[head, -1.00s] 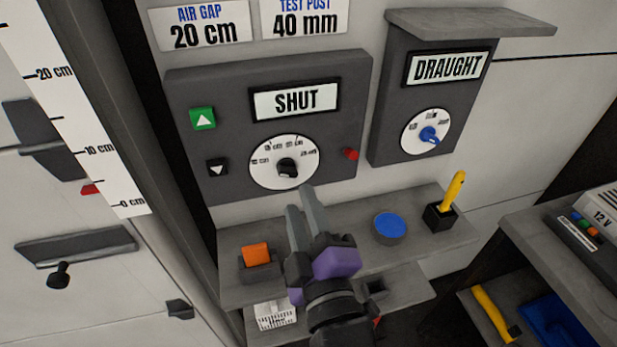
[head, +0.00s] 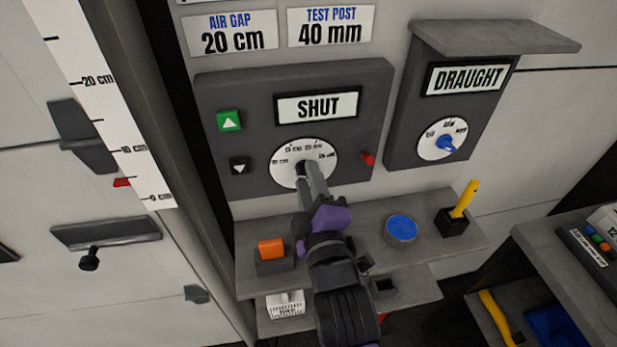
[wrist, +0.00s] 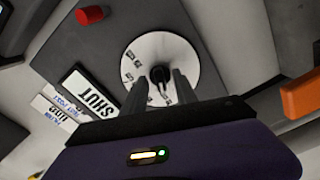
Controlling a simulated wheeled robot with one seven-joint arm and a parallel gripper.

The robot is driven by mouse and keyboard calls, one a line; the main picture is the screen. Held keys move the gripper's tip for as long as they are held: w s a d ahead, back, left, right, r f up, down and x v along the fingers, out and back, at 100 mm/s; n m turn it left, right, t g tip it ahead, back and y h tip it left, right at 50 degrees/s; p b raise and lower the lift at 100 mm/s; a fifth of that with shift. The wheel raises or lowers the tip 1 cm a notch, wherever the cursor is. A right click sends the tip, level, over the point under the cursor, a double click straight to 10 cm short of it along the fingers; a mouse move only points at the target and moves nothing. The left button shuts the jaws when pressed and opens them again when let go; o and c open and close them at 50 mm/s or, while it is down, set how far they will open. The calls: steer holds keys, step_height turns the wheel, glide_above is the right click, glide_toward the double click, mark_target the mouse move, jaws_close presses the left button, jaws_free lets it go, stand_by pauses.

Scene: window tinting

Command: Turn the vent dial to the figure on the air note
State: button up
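The air note (head: 229,33) reads "AIR GAP 20 cm" above a grey panel. That panel's display (head: 318,107) reads "SHUT". Below it is a round white dial (head: 285,158) with small cm marks, too small to read surely, and a black knob, seen in the wrist view (wrist: 160,75). My gripper (head: 308,170) is at this dial and partly covers the knob in the head view. In the wrist view my gripper (wrist: 160,82) is open, its fingers apart on either side of the knob. I cannot tell whether they touch it.
A green up button (head: 229,120), a black down button (head: 240,165) and a red knob (head: 368,158) flank the dial. A draught box (head: 400,140) with a blue-knobbed dial stands right. Below, a shelf (head: 350,215) carries an orange block (head: 271,248), a blue-topped disc (head: 401,229) and a yellow-handled tool (head: 466,198).

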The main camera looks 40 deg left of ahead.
jaws_close()
stand_by(0.4)
steer(key=m, duration=0.4)
steer(key=shift+a, duration=0.1)
steer(key=m, duration=0.4)
steer(key=shift+s+p, duration=0.1)
steer(key=shift+p, duration=0.2)
steer(key=m+p, duration=0.1)
steer(key=m, duration=0.4)
steer(key=m+p, duration=0.1)
steer(key=m, duration=0.3)
steer(key=shift+m+p, duration=0.3)
steer(key=shift+p, duration=0.1)
steer(key=shift+f, duration=0.1)
